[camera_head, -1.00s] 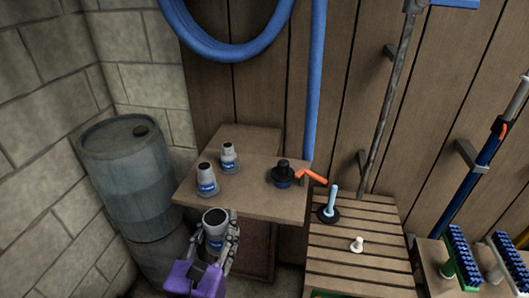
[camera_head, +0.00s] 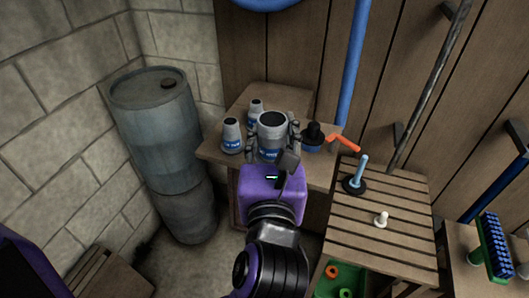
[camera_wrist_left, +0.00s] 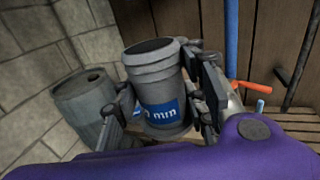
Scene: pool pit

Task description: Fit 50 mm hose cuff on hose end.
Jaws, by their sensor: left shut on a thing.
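My left gripper (camera_head: 272,140) is shut on a grey stepped hose cuff (camera_head: 271,124) with a dark open top, held upright in front of the small wooden table. In the left wrist view, the cuff (camera_wrist_left: 155,75) stands between the fingers of the gripper (camera_wrist_left: 160,105). Two more grey cuffs stand on the table: one (camera_head: 231,138) at the left and one (camera_head: 256,108) behind. A blue hose (camera_head: 352,70) hangs down the plank wall; its lower end is hard to make out. My right gripper is not in view.
A black fitting (camera_head: 313,135) with an orange handle (camera_head: 345,143) is at the right of the table (camera_head: 215,150). A slatted bench (camera_head: 400,215) to the right carries a light-blue-handled plunger (camera_head: 358,175) and a white piece (camera_head: 381,219). A blue barrel (camera_head: 155,130) stands left.

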